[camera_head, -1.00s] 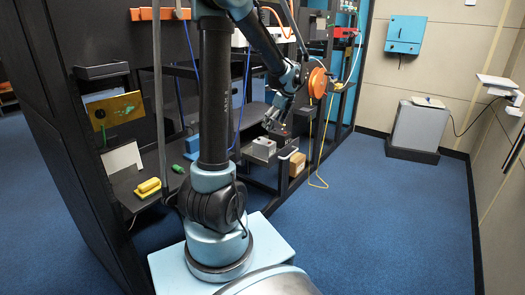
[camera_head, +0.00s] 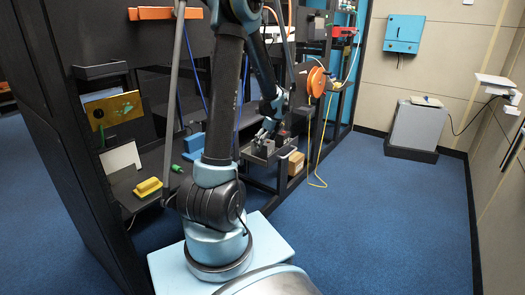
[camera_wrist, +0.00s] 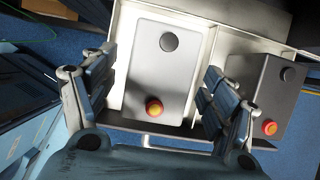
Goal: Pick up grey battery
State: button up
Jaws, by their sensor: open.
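The grey battery (camera_wrist: 160,62) lies between the open fingers of my gripper (camera_wrist: 155,88) in the wrist view. It is a light grey block with a dark round terminal and a red-and-yellow terminal. There is a gap between it and the fingers on each side. A darker battery (camera_wrist: 266,95) with similar terminals sits to the right, beyond the right finger. In the head view my gripper (camera_head: 267,131) is low over the grey battery (camera_head: 262,148), which it partly covers.
The batteries sit in a pale divided tray (camera_wrist: 208,62) on the rack. A cardboard box (camera_head: 296,163) stands to the right, near an orange cable reel (camera_head: 316,82) with a hanging yellow cable. A yellow object (camera_head: 148,187) lies on the left shelf.

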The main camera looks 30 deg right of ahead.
jog(key=shift+x, duration=1.3)
grip_shut()
jog(key=shift+r, duration=0.1)
